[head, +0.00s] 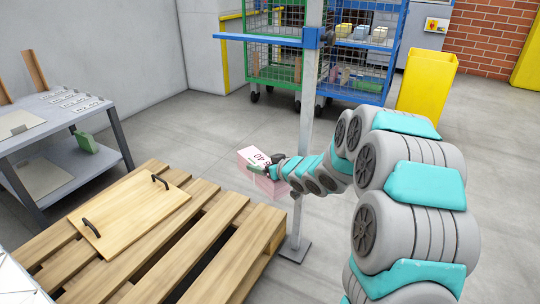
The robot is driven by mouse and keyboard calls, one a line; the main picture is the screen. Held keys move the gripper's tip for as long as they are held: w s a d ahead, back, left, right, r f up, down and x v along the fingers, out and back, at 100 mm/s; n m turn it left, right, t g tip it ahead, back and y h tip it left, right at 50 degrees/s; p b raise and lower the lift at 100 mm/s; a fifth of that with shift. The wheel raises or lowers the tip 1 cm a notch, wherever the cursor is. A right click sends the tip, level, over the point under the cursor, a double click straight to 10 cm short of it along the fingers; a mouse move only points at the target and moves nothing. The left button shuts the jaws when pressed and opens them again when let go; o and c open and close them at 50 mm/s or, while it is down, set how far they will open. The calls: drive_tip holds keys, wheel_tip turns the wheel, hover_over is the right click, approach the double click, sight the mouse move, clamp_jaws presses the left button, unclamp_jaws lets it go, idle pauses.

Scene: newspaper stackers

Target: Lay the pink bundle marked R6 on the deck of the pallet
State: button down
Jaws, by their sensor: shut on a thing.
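The marking is too small to read surely. My gripper (270,170) is shut on the bundle at its right side, and the fingers are partly hidden by the bundle and the wrist. The wooden pallet (232,245) lies at the lower left, with bare slats on its right part. The bundle appears above the floor near the pallet's far right corner, apart from the deck.
A wooden board (130,212) with two black handles lies on the pallet's left part. A grey post (303,150) on a floor plate stands close beside the bundle. A grey workbench (60,125) is at the left. Wire cages (275,55) and a yellow bin (425,85) stand behind.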

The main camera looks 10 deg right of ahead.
drive_tip(key=s+a+f+n+g+y+p, duration=0.1)
drive_tip(key=a+f+n+g+y+p, duration=0.2)
drive_tip(key=a+f, duration=1)
drive_tip(key=a+n+y+p, duration=0.1)
drive_tip(key=a+n, duration=0.1)
drive_tip(key=shift+a+y, duration=0.3)
drive_tip(key=shift+a, duration=0.1)
drive_tip(key=shift+s+r+p, duration=0.1)
drive_tip(key=shift+p, duration=0.3)
drive_tip(key=shift+f+b, duration=1.05)
drive_tip(key=shift+f, duration=2.95)
drive_tip(key=shift+f, duration=0.55)
drive_tip(key=shift+c, duration=0.9)
unclamp_jaws()
drive_tip(key=shift+o, duration=0.9)
drive_tip(key=shift+d, duration=0.1)
